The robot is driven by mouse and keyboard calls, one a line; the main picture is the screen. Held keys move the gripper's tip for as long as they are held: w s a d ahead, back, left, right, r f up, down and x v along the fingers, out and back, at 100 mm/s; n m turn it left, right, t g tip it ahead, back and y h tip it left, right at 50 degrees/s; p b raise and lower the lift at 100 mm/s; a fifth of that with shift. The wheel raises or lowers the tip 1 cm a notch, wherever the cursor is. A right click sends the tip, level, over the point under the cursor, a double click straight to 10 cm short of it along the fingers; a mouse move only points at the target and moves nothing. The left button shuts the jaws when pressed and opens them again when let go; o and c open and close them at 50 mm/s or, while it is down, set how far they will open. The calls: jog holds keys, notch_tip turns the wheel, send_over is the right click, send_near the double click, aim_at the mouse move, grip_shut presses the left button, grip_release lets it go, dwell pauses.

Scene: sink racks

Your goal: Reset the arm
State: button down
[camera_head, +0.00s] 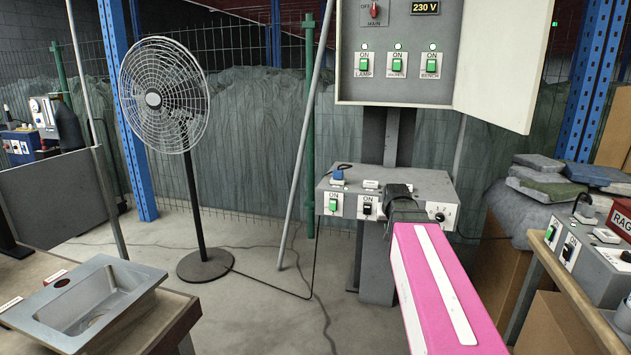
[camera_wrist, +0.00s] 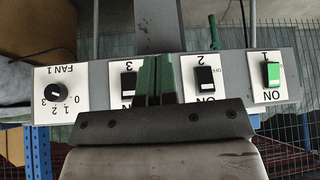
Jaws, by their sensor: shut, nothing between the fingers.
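My arm (camera_head: 440,285), pink and white, reaches forward from the lower right in the head view. My gripper (camera_wrist: 155,80) is shut and empty, its dark green fingers pressed together. In the head view it is partly hidden behind my arm, in front of the grey switch box (camera_head: 390,180). The wrist view shows the box upside down. The fingers stand between switch 3 (camera_wrist: 128,82) and switch 2 (camera_wrist: 205,78), both dark. Whether they touch the box I cannot tell. Switch 1 (camera_wrist: 272,75) is green. The FAN 1 dial (camera_wrist: 54,92) is at the left.
A standing fan (camera_head: 160,95) is left of the box. A cabinet (camera_head: 400,50) with three green switches hangs above. A sink (camera_head: 85,300) sits on a bench at lower left. Another switch box (camera_head: 590,260) and folded cloths (camera_head: 570,175) are at right. Open floor lies between.

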jog(key=s+a+f+g, duration=0.3)
jog(key=s+f, duration=0.6)
jog(key=f, duration=0.2)
jog(key=s+a+f+n+g, duration=0.1)
jog(key=s+a+f+g, duration=0.2)
jog(key=s+f, duration=0.6)
jog(key=shift+s+a+f+y, duration=0.4)
jog(key=shift+f, duration=0.55)
